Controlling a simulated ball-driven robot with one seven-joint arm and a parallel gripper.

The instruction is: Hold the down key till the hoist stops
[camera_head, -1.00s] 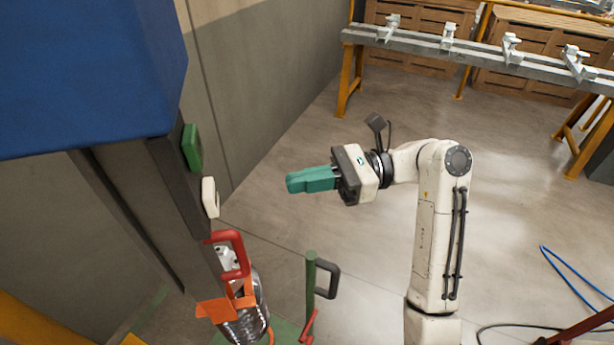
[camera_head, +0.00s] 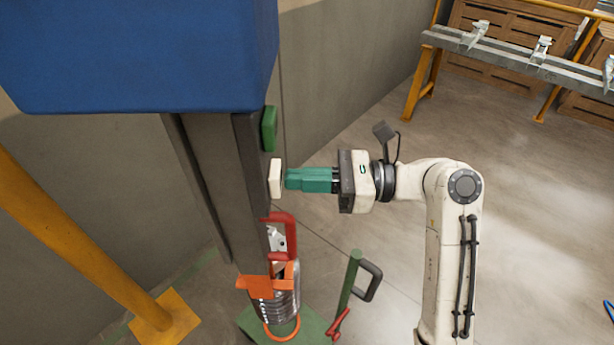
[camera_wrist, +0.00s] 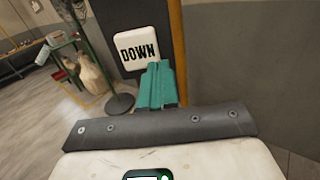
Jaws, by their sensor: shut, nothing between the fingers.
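The down key is a white square plate on the side of a dark post, below a green key (camera_head: 269,129). In the head view the down key (camera_head: 275,178) is seen edge-on, and in the wrist view its face (camera_wrist: 138,47) reads "DOWN". My gripper (camera_head: 288,179) has teal fingers, shut with nothing between them. Its tips point at the key's face and are very close to it; I cannot tell if they touch. In the wrist view the fingertips (camera_wrist: 155,68) overlap the key's lower right edge. The hoist itself cannot be made out for certain.
A blue box (camera_head: 140,55) tops the dark post (camera_head: 215,185). Below the keys are a red handle (camera_head: 291,235) and a silver cylinder with an orange clamp (camera_head: 277,300). A green post with a black handle (camera_head: 350,285) stands below my arm. A yellow pole (camera_head: 80,245) stands left.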

